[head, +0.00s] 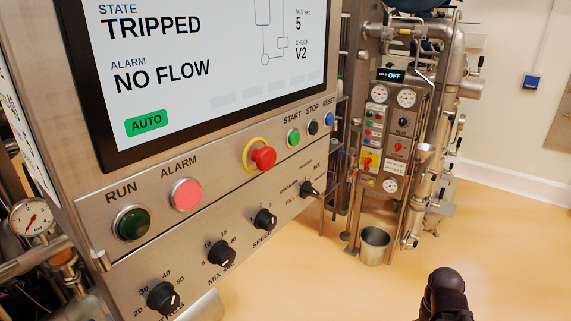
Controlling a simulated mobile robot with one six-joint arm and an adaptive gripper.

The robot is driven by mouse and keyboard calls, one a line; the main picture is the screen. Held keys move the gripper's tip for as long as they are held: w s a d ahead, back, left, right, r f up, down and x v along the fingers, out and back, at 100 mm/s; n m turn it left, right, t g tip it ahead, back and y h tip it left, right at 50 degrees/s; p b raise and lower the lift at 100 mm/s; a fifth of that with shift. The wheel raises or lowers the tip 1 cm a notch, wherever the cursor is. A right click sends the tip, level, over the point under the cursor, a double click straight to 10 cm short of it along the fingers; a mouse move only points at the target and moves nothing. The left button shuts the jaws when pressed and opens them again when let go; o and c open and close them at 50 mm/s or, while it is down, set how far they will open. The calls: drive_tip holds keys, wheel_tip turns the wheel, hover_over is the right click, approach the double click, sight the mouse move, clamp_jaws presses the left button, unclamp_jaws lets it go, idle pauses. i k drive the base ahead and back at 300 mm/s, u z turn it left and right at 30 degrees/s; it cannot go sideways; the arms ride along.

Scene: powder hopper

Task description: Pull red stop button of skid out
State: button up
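The skid (410,130) stands at the right, away from the near cabinet, with a steel panel on its front. Its panel carries a red switch on a yellow plate (366,161), another red knob (397,147) and small coloured buttons (374,125). They are too small to tell which is a stop button or whether one is pressed in. A large red mushroom button with a yellow collar (263,157) sits on the near cabinet, below its screen. I cannot tell whether it is pushed in.
The near cabinet (235,195) fills the left, with a screen (200,60) reading TRIPPED and NO FLOW, lamps, buttons and several black knobs. A steel bucket (374,246) stands on the floor before the skid. The floor (510,235) at the right is clear.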

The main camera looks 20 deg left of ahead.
sight(265, 158)
drive_tip(key=k, duration=1.65)
drive_tip(key=u, duration=1.35)
drive_tip(key=i, duration=0.5)
drive_tip(key=z, duration=0.2)
